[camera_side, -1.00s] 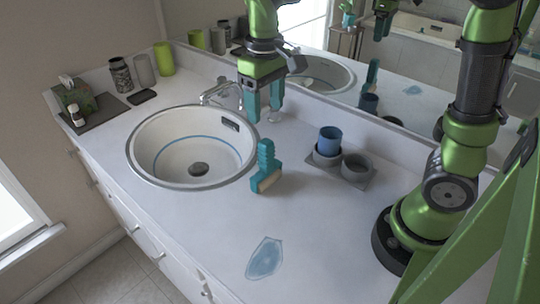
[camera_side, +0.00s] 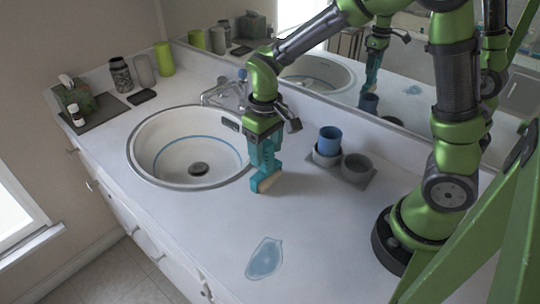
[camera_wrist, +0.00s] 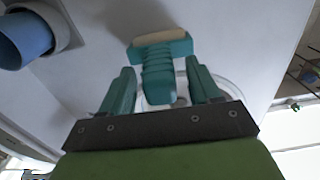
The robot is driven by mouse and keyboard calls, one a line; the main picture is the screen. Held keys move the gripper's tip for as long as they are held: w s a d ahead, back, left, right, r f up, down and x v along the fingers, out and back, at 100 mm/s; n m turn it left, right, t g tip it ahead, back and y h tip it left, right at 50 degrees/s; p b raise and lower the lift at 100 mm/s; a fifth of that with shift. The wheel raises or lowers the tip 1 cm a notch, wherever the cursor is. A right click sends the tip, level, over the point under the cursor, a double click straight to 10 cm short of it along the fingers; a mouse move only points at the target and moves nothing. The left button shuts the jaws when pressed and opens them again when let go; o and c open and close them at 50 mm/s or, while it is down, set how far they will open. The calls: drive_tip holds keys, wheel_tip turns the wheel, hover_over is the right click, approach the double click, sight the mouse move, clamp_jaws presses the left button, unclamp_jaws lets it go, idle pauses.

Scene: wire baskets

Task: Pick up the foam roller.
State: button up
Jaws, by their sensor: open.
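The foam roller (camera_side: 265,181) has a teal handle and frame with a pale roller at its foot. It stands on the white counter just right of the sink's rim. My gripper (camera_side: 264,155) is right above it, pointing down, with its fingers around the handle's upper part. In the wrist view the roller's ribbed teal handle (camera_wrist: 158,78) lies between the two open fingers of my gripper (camera_wrist: 157,92), with a gap on each side. The pale roller (camera_wrist: 158,39) shows beyond the fingertips. The fingers partly hide the handle in the side view.
A blue cup (camera_side: 329,141) stands in a grey double holder (camera_side: 357,169) to the right. The round sink (camera_side: 146,172) is close on the left. A pale blue patch (camera_side: 265,258) lies on the front counter, with bare counter around it. A mirror runs along the back.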

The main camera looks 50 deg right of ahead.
sight(267, 141)
clamp_jaws()
drive_tip(key=shift+r, duration=0.1)
idle(0.4)
drive_tip(key=shift+r, duration=0.4)
wheel_tip(267, 141, up, 3)
drive_tip(key=shift+s+f, duration=0.1)
drive_tip(key=s+d+r, duration=0.1)
drive_tip(key=s+d, duration=0.1)
drive_tip(key=s, duration=1.3)
drive_tip(key=shift+s+d+r, duration=0.15)
drive_tip(key=shift+s+d, duration=0.15)
